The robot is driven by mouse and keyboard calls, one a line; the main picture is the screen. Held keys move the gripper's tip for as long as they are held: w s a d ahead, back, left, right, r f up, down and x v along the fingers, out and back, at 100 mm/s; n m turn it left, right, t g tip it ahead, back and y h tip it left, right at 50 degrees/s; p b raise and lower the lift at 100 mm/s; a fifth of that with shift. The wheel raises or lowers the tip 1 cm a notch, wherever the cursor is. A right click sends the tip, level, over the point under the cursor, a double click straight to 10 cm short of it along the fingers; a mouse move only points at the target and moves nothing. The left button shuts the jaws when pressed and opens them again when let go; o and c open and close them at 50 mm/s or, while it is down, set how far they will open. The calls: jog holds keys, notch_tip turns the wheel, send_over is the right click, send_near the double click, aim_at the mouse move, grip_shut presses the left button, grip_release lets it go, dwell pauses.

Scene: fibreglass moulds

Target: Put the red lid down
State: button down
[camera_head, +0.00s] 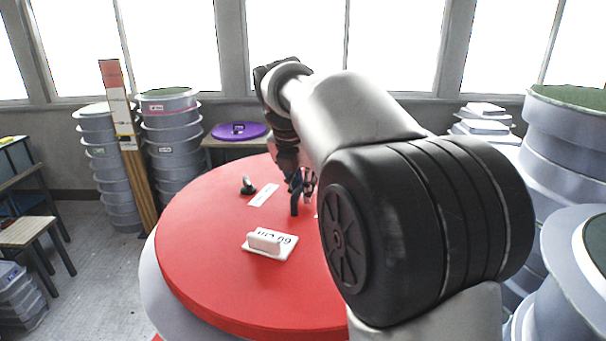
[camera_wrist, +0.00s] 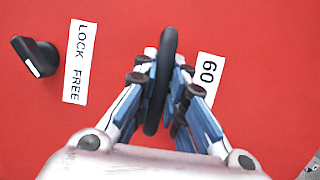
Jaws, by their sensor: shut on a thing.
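The red lid (camera_head: 200,255) is a large flat round disc lying level in the head view, with its right side hidden behind my arm. A black upright handle (camera_wrist: 168,50) stands on it. My gripper (camera_wrist: 161,75) is shut on this handle, one finger on each side. In the head view my gripper (camera_head: 302,185) is low over the lid and partly hidden. The lid carries a black knob (camera_wrist: 36,56), a "LOCK FREE" label (camera_wrist: 80,60), a "60" label (camera_wrist: 207,80) and a white raised block (camera_head: 268,243).
A pale grey round body (camera_head: 160,285) shows below the lid's left edge; whether they touch is unclear. Stacked grey moulds (camera_head: 170,130) stand at back left, more (camera_head: 565,130) at right. A purple lid (camera_head: 240,131) lies on a table behind.

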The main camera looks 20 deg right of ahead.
jog(key=shift+f+b, duration=0.3)
jog(key=shift+f, duration=1.5)
jog(key=c, duration=1.6)
grip_release()
jog(key=shift+f, duration=0.1)
jog(key=shift+c, duration=0.2)
jog(key=p+v, duration=0.1)
jog(key=v, duration=1.1)
jog(key=shift+f, duration=0.1)
